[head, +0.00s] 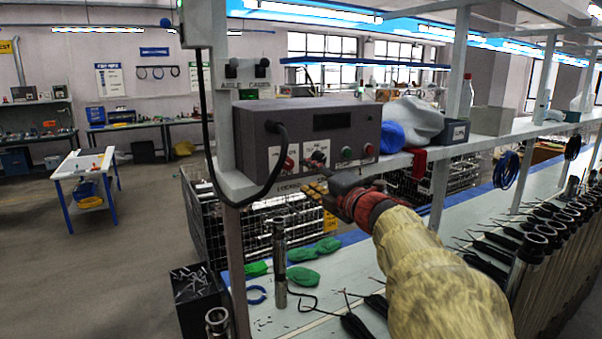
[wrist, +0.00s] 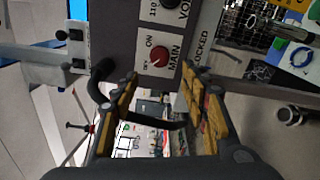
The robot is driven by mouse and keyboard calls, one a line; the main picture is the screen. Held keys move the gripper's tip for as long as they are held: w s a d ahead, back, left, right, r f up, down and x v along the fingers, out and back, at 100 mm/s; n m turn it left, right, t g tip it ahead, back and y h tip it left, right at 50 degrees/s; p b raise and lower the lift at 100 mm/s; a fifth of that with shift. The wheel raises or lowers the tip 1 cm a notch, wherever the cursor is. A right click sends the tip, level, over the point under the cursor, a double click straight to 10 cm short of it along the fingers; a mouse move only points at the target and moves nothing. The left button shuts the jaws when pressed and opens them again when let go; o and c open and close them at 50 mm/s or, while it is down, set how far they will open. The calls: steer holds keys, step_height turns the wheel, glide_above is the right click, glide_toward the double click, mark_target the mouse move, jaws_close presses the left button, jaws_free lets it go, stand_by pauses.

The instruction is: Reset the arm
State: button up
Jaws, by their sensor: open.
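My gripper (head: 322,190) is in front of the shelf edge, just below the grey control box (head: 300,122). Its yellow-padded fingers are apart with nothing between them. In the wrist view my gripper (wrist: 160,84) points at the box's panel (wrist: 178,22). A red knob (wrist: 160,54) marked MAIN and ON sits just beyond the fingertips, with a visible gap. In the head view the panel has a red knob (head: 289,163), a dark knob (head: 318,157), a green button (head: 347,153) and another red button (head: 368,149). My arm in its tan cover reaches in from the lower right.
A black cable (head: 278,165) loops from the box. A metal tube (head: 280,262) stands upright on the bench (head: 268,322), near green cloths (head: 303,276). A white post (head: 222,100) stands left of the box.

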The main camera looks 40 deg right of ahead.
steer(key=shift+s+a, duration=0.15)
steer(key=shift+s, duration=0.5)
steer(key=shift+m, duration=0.3)
steer(key=s+a+f+m+g+y, duration=0.1)
steer(key=s+a+f+m+g, duration=0.3)
steer(key=a+f, duration=0.5)
steer(key=s+a+f+m+g+y, duration=0.2)
steer(key=s+a+f+m+g, duration=0.2)
steer(key=a, duration=0.9)
steer(key=s+a+f+m+g+y, duration=0.1)
steer(key=s+a+f+m+g, duration=0.2)
steer(key=s+a+f+m, duration=0.6)
steer(key=s+a+f, duration=0.2)
steer(key=a+f, duration=0.1)
steer(key=f, duration=0.3)
steer(key=shift+s+f+g, duration=0.2)
steer(key=shift+f+g, duration=0.15)
steer(key=shift+g, duration=0.05)
